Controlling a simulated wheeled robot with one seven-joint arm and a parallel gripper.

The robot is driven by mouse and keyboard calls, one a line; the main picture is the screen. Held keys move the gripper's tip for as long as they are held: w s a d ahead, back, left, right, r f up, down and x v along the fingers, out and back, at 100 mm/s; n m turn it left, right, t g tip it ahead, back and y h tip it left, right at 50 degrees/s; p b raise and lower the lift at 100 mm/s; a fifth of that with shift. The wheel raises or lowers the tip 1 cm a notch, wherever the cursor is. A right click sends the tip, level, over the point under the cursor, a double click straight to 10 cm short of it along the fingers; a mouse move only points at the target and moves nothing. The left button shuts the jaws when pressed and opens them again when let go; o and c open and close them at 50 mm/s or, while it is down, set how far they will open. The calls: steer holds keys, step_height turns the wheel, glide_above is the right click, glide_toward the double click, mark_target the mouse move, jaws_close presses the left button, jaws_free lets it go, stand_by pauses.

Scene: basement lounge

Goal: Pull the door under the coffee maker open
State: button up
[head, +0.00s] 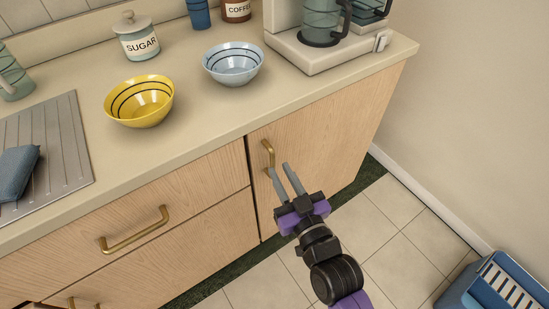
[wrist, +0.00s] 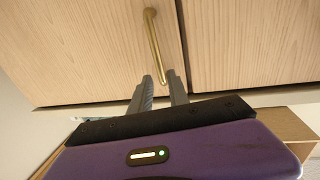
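The light wood door (head: 335,145) is under the coffee maker (head: 322,30) and looks shut, flush with the cabinet front. Its brass handle (head: 268,155) is upright near the door's left edge. The handle also shows in the wrist view (wrist: 153,40). My gripper (head: 279,170) is in front of the door at the lower end of the handle. In the wrist view its two grey fingers (wrist: 160,86) are apart, with the handle's lower end near the tips. I cannot tell whether the handle is between them or touching.
Drawers with a brass pull (head: 133,230) are left of the door. The counter above holds a yellow bowl (head: 140,101) and a blue-grey bowl (head: 233,64). A blue crate (head: 495,284) stands on the floor at right. The tiled floor (head: 385,240) before the door is clear.

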mark_target(274, 159)
steer(key=x, duration=0.2)
steer(key=a+x, duration=0.1)
steer(key=x, duration=0.2)
steer(key=shift+s+f, duration=0.1)
steer(key=shift+f, duration=0.05)
steer(key=shift+w+d, duration=0.1)
steer(key=shift+w, duration=0.15)
steer(key=shift+w+d, duration=0.2)
jaws_close()
steer(key=shift+w+d+r, duration=0.2)
steer(key=shift+w+d, duration=0.05)
steer(key=shift+d, duration=0.2)
steer(key=shift+s+a, duration=0.2)
steer(key=shift+s, duration=0.05)
steer(key=shift+a, duration=0.1)
